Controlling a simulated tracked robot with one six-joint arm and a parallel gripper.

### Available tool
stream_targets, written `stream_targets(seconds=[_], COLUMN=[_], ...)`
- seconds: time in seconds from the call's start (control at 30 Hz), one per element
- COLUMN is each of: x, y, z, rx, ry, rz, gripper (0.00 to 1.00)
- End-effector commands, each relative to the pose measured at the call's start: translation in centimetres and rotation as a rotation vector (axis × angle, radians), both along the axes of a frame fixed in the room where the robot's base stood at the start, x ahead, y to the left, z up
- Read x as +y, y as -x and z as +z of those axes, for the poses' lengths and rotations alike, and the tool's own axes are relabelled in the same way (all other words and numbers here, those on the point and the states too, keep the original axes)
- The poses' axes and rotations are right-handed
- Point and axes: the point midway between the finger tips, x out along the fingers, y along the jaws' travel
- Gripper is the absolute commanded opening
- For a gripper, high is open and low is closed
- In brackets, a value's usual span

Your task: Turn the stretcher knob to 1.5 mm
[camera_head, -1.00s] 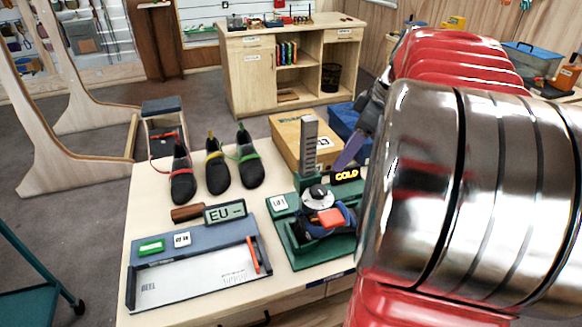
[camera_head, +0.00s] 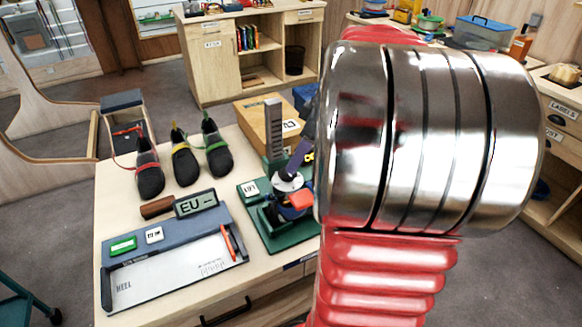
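The stretcher stands on a green base (camera_head: 272,236) at the table's right side, partly behind my arm. It has a grey upright scale (camera_head: 274,130), a round knob with a pale disc and dark centre (camera_head: 288,181), and a red-orange block (camera_head: 300,201) near a dark shoe-like part. The knob's setting is too small to read. A small white label card (camera_head: 250,188) is on the base's left.
Three black climbing shoes (camera_head: 184,160) stand at the table's back left. A foot-measuring board (camera_head: 170,272) and an EU display (camera_head: 197,204) lie in front. A wooden box (camera_head: 262,122) stands behind the stretcher. My large arm blocks the right of the view.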

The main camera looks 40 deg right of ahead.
Motion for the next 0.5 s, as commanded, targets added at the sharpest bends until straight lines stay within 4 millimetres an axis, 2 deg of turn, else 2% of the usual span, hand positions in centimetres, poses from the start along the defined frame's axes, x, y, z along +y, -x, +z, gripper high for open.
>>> stream_targets(seconds=[0.3,0.5], x=[0.9,1.1], y=[-1.5,-2.0], z=[-4.3,-5.3], rx=[0.002,0.000], ry=[-0.002,-0.001], rz=[0.002,0.000], gripper=[0.56,0.56])
